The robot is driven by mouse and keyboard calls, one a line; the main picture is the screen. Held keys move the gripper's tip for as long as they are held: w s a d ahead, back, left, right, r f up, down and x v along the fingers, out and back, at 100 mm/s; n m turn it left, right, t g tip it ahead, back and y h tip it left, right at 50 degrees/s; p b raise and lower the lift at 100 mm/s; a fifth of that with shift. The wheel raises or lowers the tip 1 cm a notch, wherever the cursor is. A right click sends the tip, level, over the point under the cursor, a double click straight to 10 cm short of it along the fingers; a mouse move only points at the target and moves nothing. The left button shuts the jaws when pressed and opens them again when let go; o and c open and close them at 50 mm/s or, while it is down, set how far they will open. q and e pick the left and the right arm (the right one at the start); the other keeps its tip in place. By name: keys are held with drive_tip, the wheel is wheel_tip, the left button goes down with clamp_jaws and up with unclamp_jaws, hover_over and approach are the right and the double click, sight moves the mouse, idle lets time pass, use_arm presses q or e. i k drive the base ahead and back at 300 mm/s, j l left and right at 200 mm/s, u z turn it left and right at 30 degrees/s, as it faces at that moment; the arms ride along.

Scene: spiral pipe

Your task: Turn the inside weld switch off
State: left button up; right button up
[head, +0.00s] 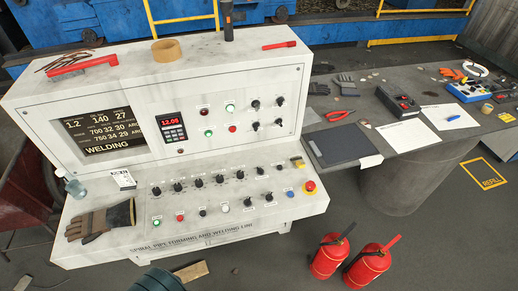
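The white control console (60,110) stands at the left and centre, with "SPIRAL PIPE FORMING AND WELDING LINE" on its front edge. Its sloped desk carries rows of black rotary switches, among them one at the upper left of the rows (156,190) and one in the lower row (203,212). More black knobs (255,105) sit on the upright panel. The labels are too small to read, so I cannot tell which is the inside weld switch. The screen (95,130) reads "WELDING". Neither of my grippers shows.
Work gloves (95,222) lie on the desk's left end, near a small glass (75,188). A red emergency stop (309,187) is at its right end. A grey table (420,85) with a tablet (340,145) adjoins at right. Two fire extinguishers (330,257) (368,265) stand in front.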

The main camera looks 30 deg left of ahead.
sight(247, 202)
drive_tip(key=u, duration=1.3)
